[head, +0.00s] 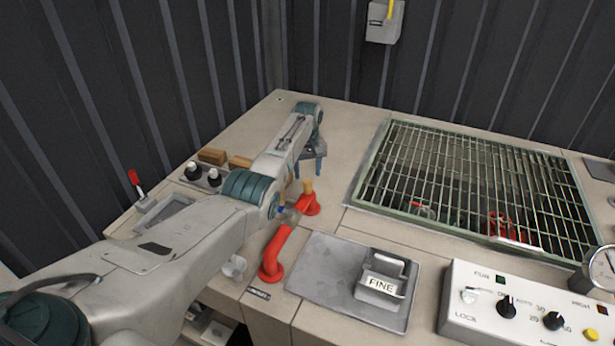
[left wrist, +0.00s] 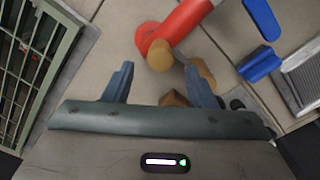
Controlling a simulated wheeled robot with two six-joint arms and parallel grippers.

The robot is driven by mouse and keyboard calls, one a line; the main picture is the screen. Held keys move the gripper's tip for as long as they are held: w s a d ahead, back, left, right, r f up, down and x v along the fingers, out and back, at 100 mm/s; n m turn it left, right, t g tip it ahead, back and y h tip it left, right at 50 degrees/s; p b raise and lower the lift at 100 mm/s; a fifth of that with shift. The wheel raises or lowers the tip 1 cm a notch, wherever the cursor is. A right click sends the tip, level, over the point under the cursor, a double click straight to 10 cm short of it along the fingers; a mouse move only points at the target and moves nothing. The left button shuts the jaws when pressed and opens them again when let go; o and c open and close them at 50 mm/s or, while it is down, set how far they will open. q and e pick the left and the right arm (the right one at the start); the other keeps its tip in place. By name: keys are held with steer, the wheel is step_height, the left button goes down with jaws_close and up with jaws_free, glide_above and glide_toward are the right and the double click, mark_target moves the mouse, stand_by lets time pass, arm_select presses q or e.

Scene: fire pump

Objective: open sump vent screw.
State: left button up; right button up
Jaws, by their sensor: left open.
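A red pipe (head: 282,247) rises from the deck and bends over to a red flange in the head view; its red end also shows in the left wrist view (left wrist: 172,28). A small brass-coloured knob (head: 308,187) stands upright at the flange, probably the vent screw. The knob also shows in the left wrist view (left wrist: 160,56), ahead of the fingers and roughly between their tips. My left gripper (head: 309,173) is open and empty, pointing down just above the knob; its two blue-grey fingers show in the left wrist view (left wrist: 158,68). My right gripper is out of view.
A green-framed grating (head: 365,165) covers a pit at right. A grey tray (head: 318,272) holds a block marked FINE (head: 383,284). A white control panel (head: 470,275) stands front right. Brown blocks (head: 212,156) and black knobs (head: 192,170) lie left, beyond my arm.

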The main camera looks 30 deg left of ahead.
mark_target(307, 180)
arm_select(q)
step_height(307, 180, up, 7)
steer(key=b, duration=0.1)
steer(key=shift+b, duration=0.3)
stand_by(0.4)
